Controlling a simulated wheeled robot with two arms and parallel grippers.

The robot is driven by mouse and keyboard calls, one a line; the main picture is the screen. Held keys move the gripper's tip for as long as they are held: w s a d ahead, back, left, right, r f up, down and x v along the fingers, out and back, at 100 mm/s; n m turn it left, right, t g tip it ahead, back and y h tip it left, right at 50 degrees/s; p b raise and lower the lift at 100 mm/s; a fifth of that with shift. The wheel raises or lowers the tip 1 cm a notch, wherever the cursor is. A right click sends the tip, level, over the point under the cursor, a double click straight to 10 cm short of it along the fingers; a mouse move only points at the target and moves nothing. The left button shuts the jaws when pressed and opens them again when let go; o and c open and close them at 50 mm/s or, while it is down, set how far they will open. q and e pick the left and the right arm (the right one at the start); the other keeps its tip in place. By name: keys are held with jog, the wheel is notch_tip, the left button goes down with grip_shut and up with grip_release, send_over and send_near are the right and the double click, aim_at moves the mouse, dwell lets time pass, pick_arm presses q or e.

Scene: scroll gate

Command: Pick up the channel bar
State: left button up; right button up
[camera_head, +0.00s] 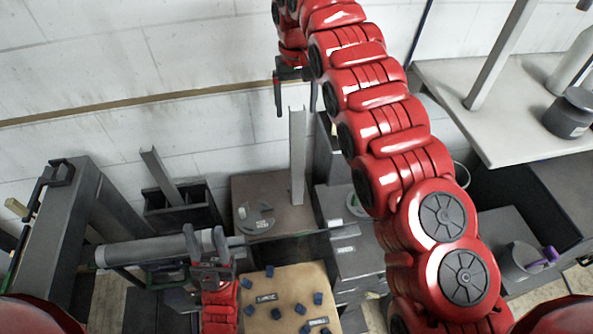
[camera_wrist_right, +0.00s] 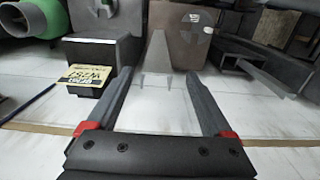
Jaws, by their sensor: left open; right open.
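The channel bar (camera_head: 297,155) is a light grey upright bar above a brown surface, near the middle of the head view. My right gripper (camera_head: 296,108) is open at its top end, one finger on each side. In the right wrist view, the bar (camera_wrist_right: 157,58) shows between the open fingers of the right gripper (camera_wrist_right: 158,80), with a gap on both sides. Whether the top end is inside the jaws or just beyond them is hard to tell. My left gripper (camera_head: 204,240) is open at the lower left, by a horizontal grey cylinder (camera_head: 150,250).
A dark bin (camera_head: 185,215) with another grey bar stands left. A grey disc (camera_head: 255,217) lies beside the channel bar. A board with several blue pieces (camera_head: 290,285) is below. A white table (camera_head: 490,110) with a post stands right. The pale wall is behind.

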aim_at(297, 120)
jog(key=shift+s+d+f+p, duration=0.15)
jog(key=shift+f+p, duration=0.15)
jog(key=shift+f, duration=0.15)
jog(key=w+f+p, duration=0.1)
jog(key=f+p, duration=0.1)
jog(key=p, duration=0.1)
jog(key=shift+p, duration=0.35)
notch_tip(297, 120, down, 2)
jog(key=shift+f+p, duration=0.25)
jog(key=shift+p, duration=0.25)
jog(key=shift+f, duration=0.25)
jog(key=shift+w, duration=0.1)
jog(key=c, duration=0.3)
grip_shut()
